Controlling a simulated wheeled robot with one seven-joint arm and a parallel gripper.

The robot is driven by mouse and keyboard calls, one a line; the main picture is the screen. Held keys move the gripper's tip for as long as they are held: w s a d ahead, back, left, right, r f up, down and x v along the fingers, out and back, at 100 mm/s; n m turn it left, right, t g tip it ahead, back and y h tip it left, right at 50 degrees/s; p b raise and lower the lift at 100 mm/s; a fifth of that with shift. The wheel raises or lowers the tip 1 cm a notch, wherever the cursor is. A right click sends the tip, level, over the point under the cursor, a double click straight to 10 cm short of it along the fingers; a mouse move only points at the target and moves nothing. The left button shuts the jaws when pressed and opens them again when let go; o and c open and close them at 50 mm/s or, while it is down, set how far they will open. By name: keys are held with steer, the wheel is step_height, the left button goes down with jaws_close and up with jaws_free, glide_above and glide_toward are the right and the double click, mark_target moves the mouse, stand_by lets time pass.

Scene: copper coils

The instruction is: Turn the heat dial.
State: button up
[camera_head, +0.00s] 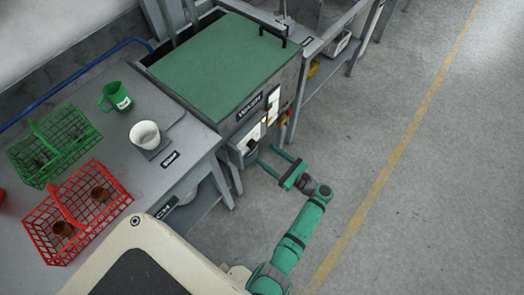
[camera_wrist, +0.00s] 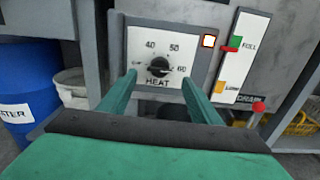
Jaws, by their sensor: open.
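The heat dial (camera_wrist: 159,67) is a black knob on a white plate marked 40, 50, 60 and HEAT, on the front of a grey machine. In the wrist view it sits between and beyond my two green fingers. My gripper (camera_wrist: 158,82) is open, with one finger to each side of the dial. Whether the fingers touch the knob or plate I cannot tell. In the head view my gripper (camera_head: 272,158) reaches from the right toward the machine's front; the dial (camera_head: 252,144) shows there only as a small dark spot.
A blue barrel (camera_wrist: 28,85) and a white bucket (camera_wrist: 72,88) stand at left. The machine has a green lid (camera_head: 215,65). The floor at right is clear.

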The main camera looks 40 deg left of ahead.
steer(key=d, duration=0.6)
steer(key=shift+s, duration=0.35)
steer(key=shift+w, duration=0.1)
steer(key=shift+d, duration=0.1)
steer(key=s+d+f+n+t+h, duration=0.25)
steer(key=s+f+h, duration=0.25)
steer(key=s+f, duration=0.25)
steer(key=s+d+f+n+t+h, duration=0.1)
steer(key=s+d+f+t+h, duration=0.1)
steer(key=s+d+f+h, duration=0.35)
steer(key=s+d+n+t+h, duration=0.2)
steer(key=s+d+n+h, duration=0.15)
steer(key=s, duration=0.25)
steer(key=s+d+r+n+t+h, duration=0.2)
steer(key=s+d+r+n, duration=0.15)
steer(key=r, duration=0.35)
steer(key=s+d+r+n+t+h, duration=0.1)
steer(key=s+d+r+n+t, duration=0.2)
steer(key=r, duration=0.4)
step_height(320, 180, up, 19)
steer(key=s+d+n+t+h, duration=0.1)
steer(key=s+n+t, duration=0.1)
steer(key=n, duration=0.3)
steer(key=shift+s+d+t, duration=0.2)
steer(key=shift+s+t, duration=0.1)
steer(key=shift+t, duration=0.05)
